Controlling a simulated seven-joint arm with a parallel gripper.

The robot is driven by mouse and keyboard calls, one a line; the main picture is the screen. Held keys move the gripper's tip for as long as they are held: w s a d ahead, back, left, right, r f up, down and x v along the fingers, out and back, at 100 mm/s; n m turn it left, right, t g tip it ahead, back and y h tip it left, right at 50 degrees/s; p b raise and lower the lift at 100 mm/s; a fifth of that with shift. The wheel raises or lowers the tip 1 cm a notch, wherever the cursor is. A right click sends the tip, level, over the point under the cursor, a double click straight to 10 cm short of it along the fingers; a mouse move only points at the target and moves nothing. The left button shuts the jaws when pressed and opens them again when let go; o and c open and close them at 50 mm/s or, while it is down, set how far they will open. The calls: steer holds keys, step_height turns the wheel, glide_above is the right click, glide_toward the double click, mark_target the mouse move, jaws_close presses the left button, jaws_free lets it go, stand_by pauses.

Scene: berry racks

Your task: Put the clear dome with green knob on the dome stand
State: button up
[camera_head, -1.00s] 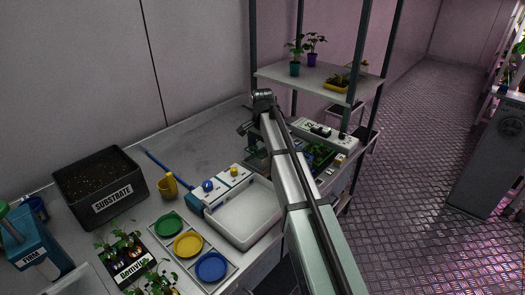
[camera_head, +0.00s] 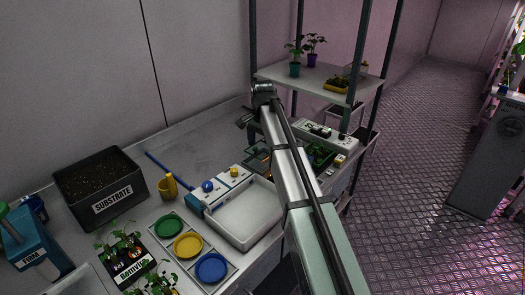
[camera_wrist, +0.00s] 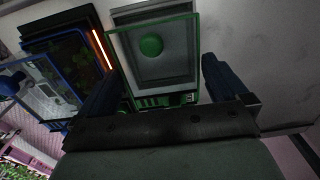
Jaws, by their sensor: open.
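The clear dome has green edges and a round green knob (camera_wrist: 151,46). In the wrist view the clear dome (camera_wrist: 183,72) lies ahead of my gripper (camera_wrist: 160,68), roughly between its two spread dark fingers. My gripper is open, and I see no finger closed on the dome. In the head view my gripper (camera_head: 246,122) hangs over the back of the bench, largely hidden by my own arm. A small see-through piece below it (camera_head: 258,160) may be the dome. I cannot make out for sure which thing is the dome stand.
In the head view a white tray (camera_head: 240,236), colored lids and a substrate box (camera_head: 98,172) stand nearer. A shelf rack (camera_head: 300,88) rises behind.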

mark_target(263, 149)
step_height(263, 149, up, 9)
stand_by(0.4)
